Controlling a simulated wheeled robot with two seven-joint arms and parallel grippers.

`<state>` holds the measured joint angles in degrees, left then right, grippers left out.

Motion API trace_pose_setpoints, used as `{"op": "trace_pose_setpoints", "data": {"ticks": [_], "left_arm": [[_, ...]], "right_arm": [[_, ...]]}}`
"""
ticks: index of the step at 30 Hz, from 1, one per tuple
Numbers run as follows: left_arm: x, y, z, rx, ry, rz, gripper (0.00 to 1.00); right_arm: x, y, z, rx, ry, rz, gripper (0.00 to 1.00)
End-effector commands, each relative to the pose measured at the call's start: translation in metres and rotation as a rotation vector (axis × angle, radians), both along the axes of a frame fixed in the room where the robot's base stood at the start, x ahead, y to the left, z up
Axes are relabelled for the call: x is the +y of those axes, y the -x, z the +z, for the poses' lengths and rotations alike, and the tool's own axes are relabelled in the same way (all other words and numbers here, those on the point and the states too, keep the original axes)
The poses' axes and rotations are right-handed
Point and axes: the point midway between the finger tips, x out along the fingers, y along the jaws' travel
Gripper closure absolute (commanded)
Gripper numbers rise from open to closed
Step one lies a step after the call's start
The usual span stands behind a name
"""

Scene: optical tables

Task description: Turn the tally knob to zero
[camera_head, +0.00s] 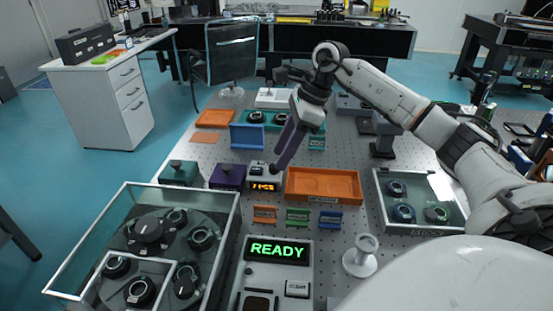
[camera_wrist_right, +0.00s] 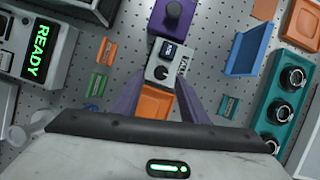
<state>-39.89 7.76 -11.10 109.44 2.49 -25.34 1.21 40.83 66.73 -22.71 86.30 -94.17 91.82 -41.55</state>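The tally box (camera_head: 263,185) is a small pale box with an orange lit number display, whose digits are too small to read surely. It also shows in the right wrist view (camera_wrist_right: 168,60), with a small display and a round black knob (camera_wrist_right: 160,73). My right gripper (camera_head: 277,168) reaches down over the box, its purple fingers near the knob. In the wrist view the fingers (camera_wrist_right: 164,84) stand apart, with the knob just beyond the gap between their tips. I see no contact with the knob. My left gripper is not in view.
A purple knob box (camera_head: 227,177) stands close to the left of the tally box, and an orange tray (camera_head: 323,185) close to its right. Small coloured label stands (camera_head: 298,216) and a READY console (camera_head: 277,250) lie in front. A glass-walled case (camera_head: 80,262) is at front left.

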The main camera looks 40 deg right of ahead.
Motion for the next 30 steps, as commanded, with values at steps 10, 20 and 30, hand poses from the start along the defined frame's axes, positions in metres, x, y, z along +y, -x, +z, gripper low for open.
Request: {"op": "trace_pose_setpoints", "data": {"ticks": [10,20,30], "left_arm": [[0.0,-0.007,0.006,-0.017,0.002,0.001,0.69],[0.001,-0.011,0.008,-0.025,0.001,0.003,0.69],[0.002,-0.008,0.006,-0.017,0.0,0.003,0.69]], "right_arm": [[0.009,-0.008,-0.03,-0.001,0.001,0.0,0.61],[0.009,-0.008,-0.03,-0.001,0.001,0.0,0.76],[0.009,-0.008,-0.03,-0.001,0.001,-0.009,1.0]]}}
